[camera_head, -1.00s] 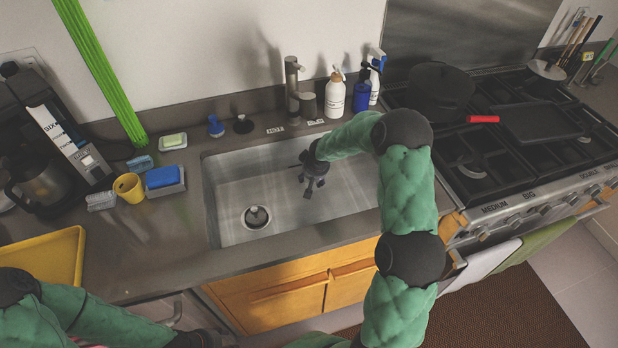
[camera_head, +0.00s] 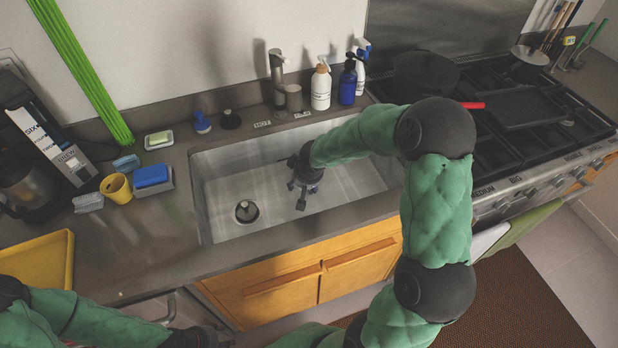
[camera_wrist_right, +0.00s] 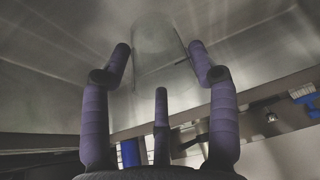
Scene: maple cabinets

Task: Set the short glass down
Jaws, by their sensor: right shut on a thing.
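My right gripper (camera_head: 302,192) reaches down over the sink basin (camera_head: 345,190), right of the drain plug (camera_head: 246,211). In the right wrist view its purple fingers (camera_wrist_right: 158,62) close around a faint, clear short glass (camera_wrist_right: 153,38), hard to see against the grey basin. The glass cannot be made out in the head view. Whether its base touches the basin cannot be told. My left arm comes in at the bottom left; its gripper (camera_head: 198,338) is dark, cut by the frame edge, its fingers unclear.
Left of the sink are a yellow cup (camera_head: 116,188), a blue sponge (camera_head: 152,177) and a yellow tray (camera_head: 45,262). Bottles (camera_head: 321,87) and the faucet (camera_head: 277,78) stand behind it. The stove (camera_head: 500,140) is at right. The basin floor around the plug is clear.

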